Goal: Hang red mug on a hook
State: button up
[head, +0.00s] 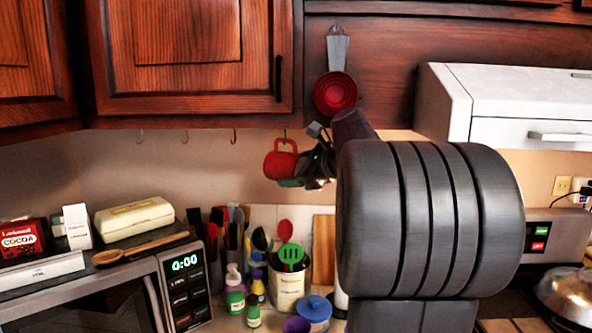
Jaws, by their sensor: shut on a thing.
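The red mug (277,167) is held in the air under the cabinet, with its handle on the upper side. My gripper (305,172) is shut on it from the right. Several small hooks hang in a row under the cabinet's lower edge: a grey one (140,136), another (185,137), a red one (234,135) and one (285,133) just above the mug. The mug's handle appears very close to that last hook; I cannot tell whether they touch. My arm hides part of the wall on the right.
A microwave (183,285) at left carries a wooden spoon (140,248), a cream box (134,219) and a cocoa box (20,240). A utensil crock (288,288) and bottles stand below the mug. Left of the mug is clear.

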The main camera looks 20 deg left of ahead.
jog(key=o, duration=1.3)
jog(key=shift+c, duration=0.2)
jog(key=b+v, duration=0.1)
jog(key=v, duration=0.6)
jog(key=shift+d+b, duration=0.2)
jog(key=shift+b, duration=0.1)
jog(key=shift+s+a+r, duration=0.1)
jog(key=p+x, duration=0.1)
jog(key=x, duration=0.6)
jog(key=shift+a, duration=0.25)
jog(key=shift+s+d+r, duration=0.25)
jog(key=shift+s, duration=0.35)
jog(key=shift+s+d+r, duration=0.2)
jog(key=shift+s+r, duration=0.05)
jog(key=shift+s, duration=0.3)
